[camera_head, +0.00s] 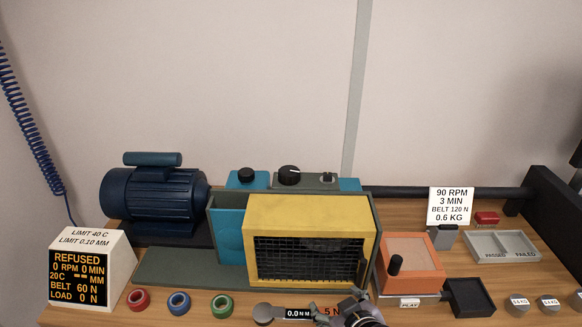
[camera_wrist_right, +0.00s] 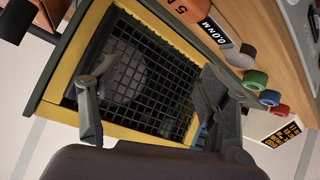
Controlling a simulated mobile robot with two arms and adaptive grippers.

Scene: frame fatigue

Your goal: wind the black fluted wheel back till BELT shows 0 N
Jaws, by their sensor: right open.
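The white display box (camera_head: 120,262) at the front left reads REFUSED, BELT 60 N and LOAD 0 N. Two black knobs stand behind the yellow guard: one (camera_head: 246,174) on a teal block, and a larger one (camera_head: 289,173) with a pale mark on a grey-green panel. I cannot tell which is the fluted wheel. My right gripper (camera_head: 355,306) is at the front edge, before the yellow mesh guard (camera_head: 310,214). In the right wrist view its fingers (camera_wrist_right: 157,75) are apart and empty, with the guard's mesh (camera_wrist_right: 150,75) beyond them. My left gripper is not in view.
A blue motor (camera_head: 155,195) stands left of the guard. Red, blue and green rings (camera_head: 178,302) and a torque tool reading 0.0 NM (camera_head: 298,313) lie in front. An orange box (camera_head: 410,265), black bin (camera_head: 468,297) and sorting tray (camera_head: 500,245) stand right.

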